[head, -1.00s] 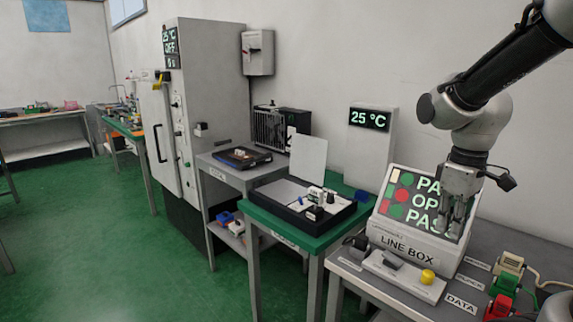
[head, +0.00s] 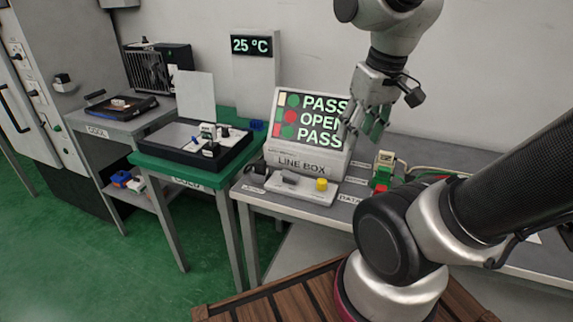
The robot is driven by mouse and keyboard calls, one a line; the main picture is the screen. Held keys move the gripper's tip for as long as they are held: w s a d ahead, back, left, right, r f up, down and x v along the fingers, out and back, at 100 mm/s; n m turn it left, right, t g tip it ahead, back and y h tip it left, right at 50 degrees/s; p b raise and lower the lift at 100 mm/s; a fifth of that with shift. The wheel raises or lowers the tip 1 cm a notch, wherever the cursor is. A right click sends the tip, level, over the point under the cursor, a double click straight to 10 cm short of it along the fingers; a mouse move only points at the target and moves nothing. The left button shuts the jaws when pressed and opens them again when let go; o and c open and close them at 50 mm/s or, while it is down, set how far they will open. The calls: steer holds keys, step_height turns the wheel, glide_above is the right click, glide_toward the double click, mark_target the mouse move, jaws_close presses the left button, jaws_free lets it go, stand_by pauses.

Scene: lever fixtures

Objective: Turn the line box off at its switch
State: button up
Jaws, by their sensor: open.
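The line box (head: 302,163) stands on a grey bench, with a lit slanted screen (head: 291,117) reading PASS, OPEN, PASS beside green and red dots. In front of it lies a light base strip (head: 307,190) carrying a dark grey switch-like part (head: 289,177) and a yellow round button (head: 321,184). Which way the dark part is set is too small to tell. My gripper (head: 361,128) is open and empty, pointing down just right of the screen and partly covering its right edge. It is above the switch strip and apart from it.
A green table (head: 172,174) with a black open case (head: 190,150) stands left of the bench. Connectors (head: 382,172) and cables lie right of the line box. A wall display (head: 255,46) reads 25 °C. Green floor is free at lower left.

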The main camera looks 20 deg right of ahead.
steer(key=w+a+f+n+g, duration=0.3)
steer(key=w+f+n+g, duration=0.15)
steer(key=w+f, duration=0.95)
steer(key=n+t, duration=0.2)
steer(key=n, duration=0.2)
glide_toward(298, 177)
steer(key=shift+s+a+f, duration=0.1)
steer(key=shift+s, duration=0.1)
steer(key=shift+w+f, duration=0.15)
step_height(298, 177, down, 8)
steer(key=shift+r, duration=0.2)
